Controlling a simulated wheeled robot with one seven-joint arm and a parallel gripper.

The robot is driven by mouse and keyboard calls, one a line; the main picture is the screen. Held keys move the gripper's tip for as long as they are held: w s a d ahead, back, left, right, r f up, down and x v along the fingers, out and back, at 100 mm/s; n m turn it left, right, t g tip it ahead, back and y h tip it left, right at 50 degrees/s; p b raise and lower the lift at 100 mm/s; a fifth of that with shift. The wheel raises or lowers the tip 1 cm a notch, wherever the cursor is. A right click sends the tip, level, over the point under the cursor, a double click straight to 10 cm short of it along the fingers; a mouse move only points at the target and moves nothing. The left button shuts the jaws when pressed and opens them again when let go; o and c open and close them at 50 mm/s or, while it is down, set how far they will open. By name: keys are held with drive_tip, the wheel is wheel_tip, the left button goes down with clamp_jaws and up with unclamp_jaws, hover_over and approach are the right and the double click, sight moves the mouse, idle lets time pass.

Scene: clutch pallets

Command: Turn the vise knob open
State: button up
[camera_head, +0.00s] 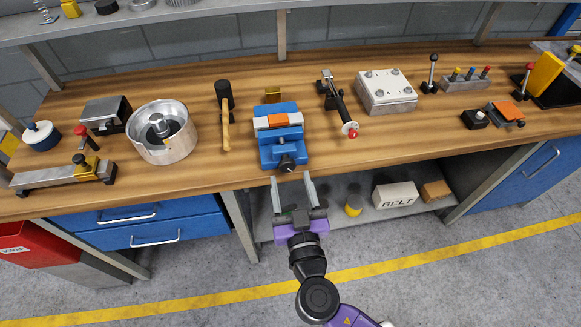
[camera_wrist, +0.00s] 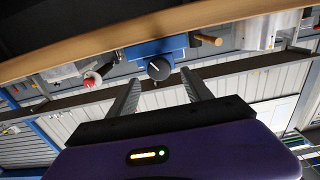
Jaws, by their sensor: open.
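The blue vise (camera_head: 280,134) stands on the wooden workbench near its front edge, with an orange piece (camera_head: 278,120) between its light jaws. Its dark round knob (camera_head: 287,163) faces the front edge. The knob also shows in the wrist view (camera_wrist: 159,68), in front of the vise's blue body (camera_wrist: 152,50). My gripper (camera_head: 292,180) is just in front of the bench edge, below the knob in the head view. In the wrist view (camera_wrist: 160,85) its two fingers are spread apart with nothing between them, and the knob appears beyond and between the fingertips.
A hammer (camera_head: 226,118) and a round metal housing (camera_head: 190,148) lie left of the vise. A toggle clamp (camera_head: 341,106) and a bolted metal block (camera_head: 386,88) are on its right. Below the bench are blue drawers (camera_head: 120,218) and a shelf with a BELT box (camera_head: 396,195).

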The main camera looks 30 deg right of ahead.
sight(288, 167)
drive_tip(key=shift+p+x, duration=0.55)
drive_tip(key=shift+x, duration=1.5)
clamp_jaws()
